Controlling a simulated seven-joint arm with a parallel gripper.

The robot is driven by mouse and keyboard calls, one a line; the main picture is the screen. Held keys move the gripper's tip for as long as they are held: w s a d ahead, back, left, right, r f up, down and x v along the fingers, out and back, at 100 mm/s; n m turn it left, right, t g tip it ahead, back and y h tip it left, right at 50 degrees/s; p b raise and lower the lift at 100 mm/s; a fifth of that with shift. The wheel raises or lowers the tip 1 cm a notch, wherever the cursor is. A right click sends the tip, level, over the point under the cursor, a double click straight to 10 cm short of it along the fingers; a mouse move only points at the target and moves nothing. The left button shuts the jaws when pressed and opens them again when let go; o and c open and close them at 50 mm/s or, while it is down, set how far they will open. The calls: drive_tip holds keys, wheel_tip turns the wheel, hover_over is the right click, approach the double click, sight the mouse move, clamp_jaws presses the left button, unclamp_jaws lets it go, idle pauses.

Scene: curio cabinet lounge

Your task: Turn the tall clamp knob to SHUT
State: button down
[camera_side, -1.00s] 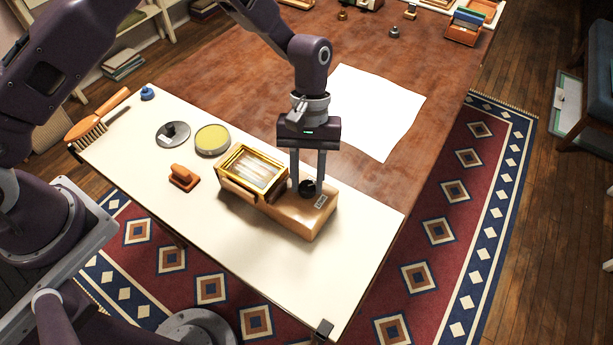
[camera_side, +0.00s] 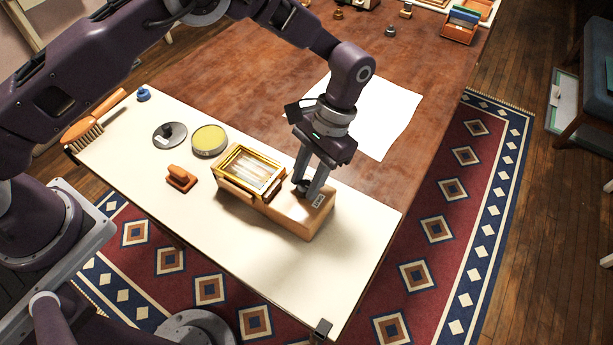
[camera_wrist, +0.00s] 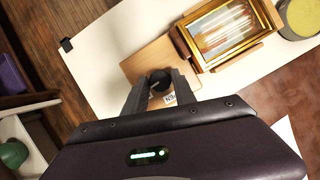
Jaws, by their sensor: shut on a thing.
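The black clamp knob (camera_wrist: 160,79) stands on top of a wooden block (camera_side: 306,218) at the right end of a gold-framed glass box. My gripper (camera_side: 306,188) is shut on the knob, one finger on each side of it. In the wrist view my gripper (camera_wrist: 160,92) also shows its fingers around the knob. A small white label (camera_side: 318,200) lies on the block beside the knob; in the wrist view (camera_wrist: 169,99) its lettering is only partly readable. The fingers hide part of the knob, and I cannot tell which way it points.
The gold-framed box (camera_side: 250,170) adjoins the block. A yellow round tin (camera_side: 209,140), a grey disc (camera_side: 170,135), an orange-brown handled block (camera_side: 182,178) and a brush (camera_side: 95,122) lie to the left. The white board's front right is clear, with a dark clamp (camera_side: 321,329) at its corner.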

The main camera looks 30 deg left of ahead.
drive_tip(key=shift+m, duration=0.5)
drive_tip(key=c, duration=1)
unclamp_jaws()
drive_tip(key=shift+c, duration=0.2)
drive_tip(key=v, duration=0.7)
drive_tip(key=shift+d, duration=0.15)
